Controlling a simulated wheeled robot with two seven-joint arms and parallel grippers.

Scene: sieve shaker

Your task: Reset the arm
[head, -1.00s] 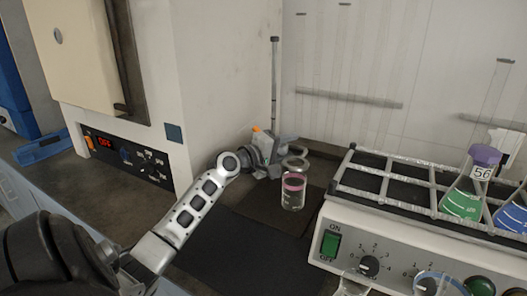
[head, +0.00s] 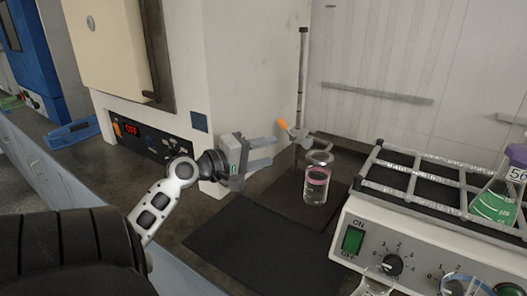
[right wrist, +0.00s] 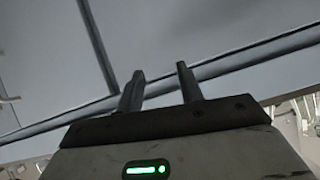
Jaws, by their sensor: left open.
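My left gripper (head: 272,151) is open and empty in the head view, its two fingers pointing right. It is apart from the clamp (head: 300,134) with an orange tip on the upright stand rod (head: 303,85). A clear glass vessel (head: 316,188) with a pink band is upright beside the rod, under the clamp's end; I cannot tell whether the clamp holds it. My right gripper (right wrist: 160,70) shows in the right wrist view with its fingers apart and nothing between them.
A white shaker (head: 375,225) with a metal rack and a green-filled flask (head: 495,200) labelled 56 stands at the right. An oven-like cabinet (head: 215,60) with a red display is behind my left arm. A dark mat (head: 255,245) on the bench is bare.

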